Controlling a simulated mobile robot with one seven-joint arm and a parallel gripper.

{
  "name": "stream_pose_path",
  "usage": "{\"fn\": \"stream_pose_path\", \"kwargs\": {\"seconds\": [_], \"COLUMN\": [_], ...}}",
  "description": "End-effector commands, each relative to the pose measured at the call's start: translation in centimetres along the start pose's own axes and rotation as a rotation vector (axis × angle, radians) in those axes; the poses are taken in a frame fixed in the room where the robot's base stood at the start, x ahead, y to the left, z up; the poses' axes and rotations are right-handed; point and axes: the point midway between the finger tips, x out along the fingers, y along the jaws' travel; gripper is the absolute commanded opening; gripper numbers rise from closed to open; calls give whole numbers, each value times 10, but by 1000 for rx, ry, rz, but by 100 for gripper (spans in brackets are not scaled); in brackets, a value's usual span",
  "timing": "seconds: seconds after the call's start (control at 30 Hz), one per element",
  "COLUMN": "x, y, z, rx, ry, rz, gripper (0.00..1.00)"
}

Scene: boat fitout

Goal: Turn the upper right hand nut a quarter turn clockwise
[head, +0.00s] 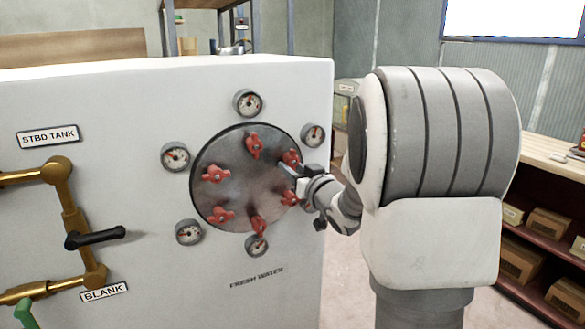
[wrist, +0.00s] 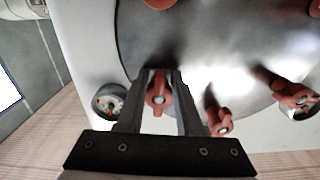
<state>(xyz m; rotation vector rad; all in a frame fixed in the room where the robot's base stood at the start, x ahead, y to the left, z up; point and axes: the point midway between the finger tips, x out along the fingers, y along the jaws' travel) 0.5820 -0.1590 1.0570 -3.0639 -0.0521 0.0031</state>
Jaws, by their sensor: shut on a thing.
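The round steel hatch (head: 240,185) on the white tank face carries several red wing nuts around its rim. The upper right hand nut (head: 290,157) is partly covered by my gripper (head: 284,168), which reaches in from the right. In the wrist view my gripper (wrist: 158,88) has one finger on each side of this red nut (wrist: 158,92); its wings lie lengthwise between the fingers and its pale stud end shows in the middle. The gripper is shut on the nut. Exact contact at the fingertips is hard to see.
Small gauges ring the hatch; one (head: 312,135) is close to the gripped nut and shows in the wrist view (wrist: 108,102). Neighbouring nuts are the top nut (head: 254,145) and the lower right nut (head: 290,197). Brass piping with a black handle (head: 95,237) is at left.

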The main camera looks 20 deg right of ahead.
Motion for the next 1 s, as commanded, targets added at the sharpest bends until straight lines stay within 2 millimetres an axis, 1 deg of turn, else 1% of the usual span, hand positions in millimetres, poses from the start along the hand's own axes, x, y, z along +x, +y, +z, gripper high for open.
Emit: {"fn": "stream_pose_path", "kwargs": {"seconds": [0.13,0.17,0.2,0.3,0.57,0.67,0.77,0.87,1.0], "x": [0,0,0,0,0,-4,-15,-33,-66], "y": [0,0,0,0,0,0,1,1,1], "z": [-2,-2,-2,-1,-1,-1,-2,-2,-2], "rx": [-1,-1,-2,-2,-2,-2,-2,-1,-1], "ry": [4,4,4,3,1,0,1,1,2], "rz": [-1,-1,-1,-1,0,1,1,3,3], "gripper": [0,40,48,62,62,62,62,62,62]}}
